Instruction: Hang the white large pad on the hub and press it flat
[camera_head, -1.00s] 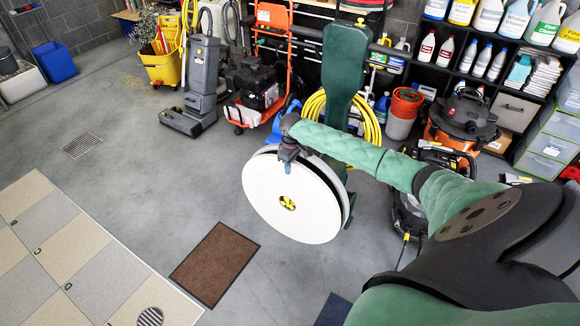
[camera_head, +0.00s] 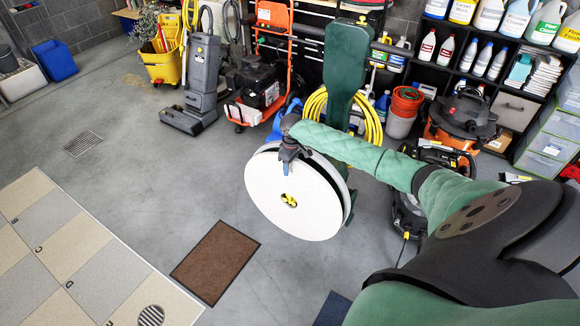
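The white large pad (camera_head: 270,205) is a round disc standing nearly upright in the middle of the view. Its centre hole shows the yellow hub (camera_head: 289,201). The pad is in front of a round plate on the dark green machine (camera_head: 345,65), whose pale rim shows along the right edge. My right gripper (camera_head: 287,165) is at the pad's upper edge, with a fingertip over its face. It appears shut on the pad's rim; the finger behind is hidden. Whether the pad lies fully flat against the plate cannot be told. My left gripper is not in view.
A brown mat (camera_head: 215,262) lies on the floor below left. A checkered tile area (camera_head: 60,255) covers the lower left. Behind stand an orange hand truck (camera_head: 272,40), a grey floor machine (camera_head: 203,75), a yellow hose (camera_head: 318,105) and an orange-black vacuum (camera_head: 462,118). Open grey floor lies left of the pad.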

